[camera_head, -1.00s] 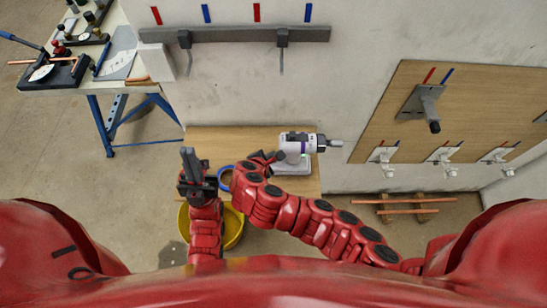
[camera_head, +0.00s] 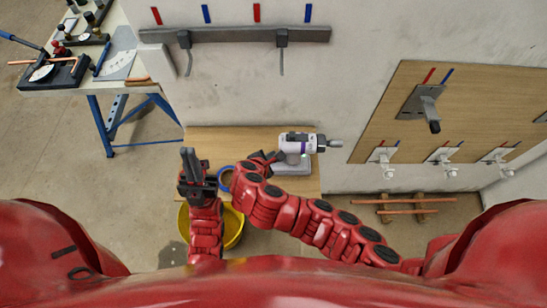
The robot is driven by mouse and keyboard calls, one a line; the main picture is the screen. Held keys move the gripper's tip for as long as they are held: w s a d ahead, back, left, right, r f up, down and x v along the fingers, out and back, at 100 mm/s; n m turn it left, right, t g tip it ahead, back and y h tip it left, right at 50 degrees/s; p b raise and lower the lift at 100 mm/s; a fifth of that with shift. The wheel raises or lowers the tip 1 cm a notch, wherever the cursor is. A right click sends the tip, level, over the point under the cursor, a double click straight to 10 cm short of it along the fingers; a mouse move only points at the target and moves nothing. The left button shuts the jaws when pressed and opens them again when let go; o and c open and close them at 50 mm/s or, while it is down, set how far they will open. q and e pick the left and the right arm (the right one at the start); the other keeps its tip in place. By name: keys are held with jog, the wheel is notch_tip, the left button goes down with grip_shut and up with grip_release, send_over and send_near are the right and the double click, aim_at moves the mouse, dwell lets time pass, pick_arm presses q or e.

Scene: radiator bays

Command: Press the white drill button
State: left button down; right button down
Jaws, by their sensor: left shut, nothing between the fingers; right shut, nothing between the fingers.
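My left gripper (camera_head: 189,160) is shut and empty, pointing up over the left end of the table, well apart from the drill.
A blue tape-like ring (camera_head: 224,178) lies between my arms. A yellow bucket (camera_head: 236,226) is below the table edge. A grey wall rail (camera_head: 235,34) and a wooden wall panel (camera_head: 380,130) with valves stand behind. A workbench (camera_head: 125,42) with tools is at upper left.

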dwell(0.5)
jog(key=shift+f+b, duration=0.5)
jog(key=shift+b, duration=0.1)
jog(key=shift+r, duration=0.55)
notch_tip(320, 180, up, 6)
jog(key=p, duration=0.3)
